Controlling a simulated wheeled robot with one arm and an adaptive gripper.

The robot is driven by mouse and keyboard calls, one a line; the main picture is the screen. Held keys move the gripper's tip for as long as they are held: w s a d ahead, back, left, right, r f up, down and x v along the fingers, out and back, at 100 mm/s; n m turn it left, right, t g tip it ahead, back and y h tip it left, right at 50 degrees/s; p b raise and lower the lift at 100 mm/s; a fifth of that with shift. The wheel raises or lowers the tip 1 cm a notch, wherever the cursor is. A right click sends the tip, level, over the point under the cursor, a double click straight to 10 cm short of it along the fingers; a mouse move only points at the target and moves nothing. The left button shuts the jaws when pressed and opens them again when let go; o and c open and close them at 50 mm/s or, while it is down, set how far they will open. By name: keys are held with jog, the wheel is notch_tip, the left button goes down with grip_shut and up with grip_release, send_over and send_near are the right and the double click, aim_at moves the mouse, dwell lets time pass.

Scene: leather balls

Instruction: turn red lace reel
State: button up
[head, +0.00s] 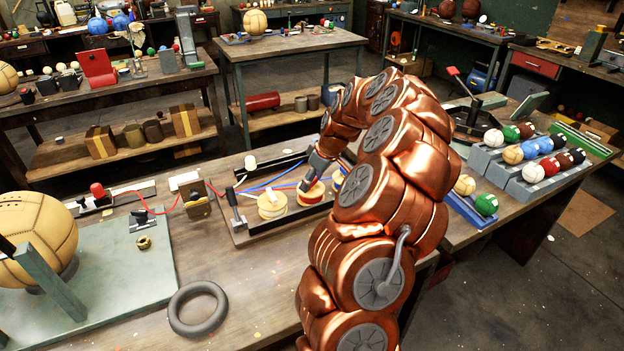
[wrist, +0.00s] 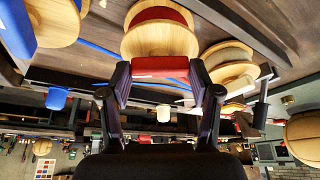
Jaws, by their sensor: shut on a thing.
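The red lace reel (head: 312,192) has pale wooden discs with red between them. It sits on a board on the bench, in a row between a cream reel (head: 271,206) and a blue one. My gripper (head: 314,167) points down at it from above. In the wrist view the red reel (wrist: 158,36) is straight ahead, and my gripper (wrist: 161,75) is shut on a red knob (wrist: 160,67) in front of its face. The cream reel (wrist: 231,66) is right there, and the blue reel (wrist: 48,20) is at the left edge. My arm hides part of the row in the head view.
Blue, red and white laces run left of the reels. A small upright lever (head: 236,208) stands at the board's left end. A black ring (head: 198,308) and a large tan ball (head: 38,238) are further left. Ball racks (head: 540,170) stand at the right.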

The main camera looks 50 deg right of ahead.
jog(key=c, duration=0.3)
jog(key=shift+c, duration=0.2)
jog(key=shift+f+m+b, duration=0.15)
jog(key=shift+m+b, duration=0.15)
jog(key=shift+b, duration=0.25)
